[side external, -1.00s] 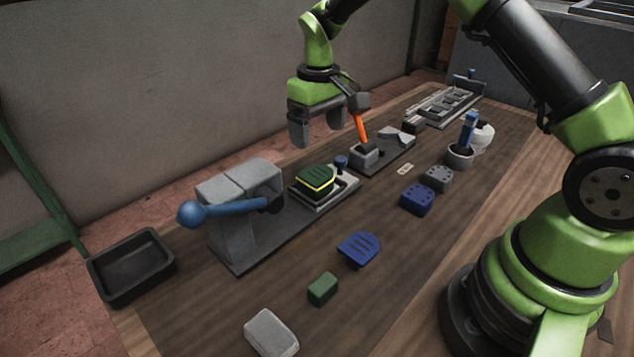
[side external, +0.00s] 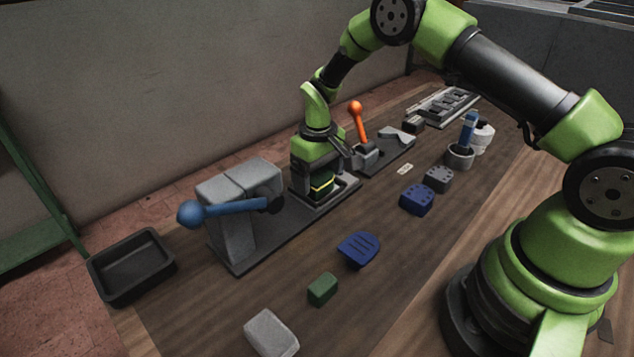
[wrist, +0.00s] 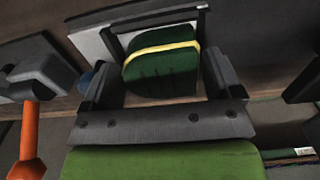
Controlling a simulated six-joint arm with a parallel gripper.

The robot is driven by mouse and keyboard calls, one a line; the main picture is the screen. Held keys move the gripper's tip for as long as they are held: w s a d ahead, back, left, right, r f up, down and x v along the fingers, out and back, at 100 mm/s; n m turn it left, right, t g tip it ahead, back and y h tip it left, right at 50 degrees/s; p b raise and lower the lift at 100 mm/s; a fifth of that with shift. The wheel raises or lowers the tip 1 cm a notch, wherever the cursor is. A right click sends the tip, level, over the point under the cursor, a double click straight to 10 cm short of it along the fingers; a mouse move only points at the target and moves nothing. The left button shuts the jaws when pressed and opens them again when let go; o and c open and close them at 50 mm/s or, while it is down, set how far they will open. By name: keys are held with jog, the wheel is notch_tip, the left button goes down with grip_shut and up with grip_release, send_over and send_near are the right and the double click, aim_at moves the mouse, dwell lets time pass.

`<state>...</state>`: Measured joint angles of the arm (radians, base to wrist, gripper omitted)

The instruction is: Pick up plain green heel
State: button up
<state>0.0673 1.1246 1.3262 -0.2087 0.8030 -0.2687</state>
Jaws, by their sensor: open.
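A small plain green block (side external: 322,289) lies on the bench at the front, clear of my gripper. A dark green piece with a yellow band (side external: 321,187) sits on the light plate (side external: 338,194) beside the lever press. My gripper (side external: 321,171) is down over this banded piece and hides much of it. In the wrist view the banded piece (wrist: 162,72) lies between my open fingers, one on each side. I cannot tell whether the fingers touch it.
The grey press (side external: 238,200) with its blue lever stands left of my gripper, and an orange-handled fixture (side external: 367,155) stands to the right. A blue ridged piece (side external: 358,249), blue block (side external: 417,199) and grey block (side external: 271,332) lie in front. A black tray (side external: 132,266) is at left.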

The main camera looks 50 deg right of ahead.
jog(key=shift+c, duration=0.2)
jog(key=c, duration=0.7)
jog(key=shift+r, duration=0.1)
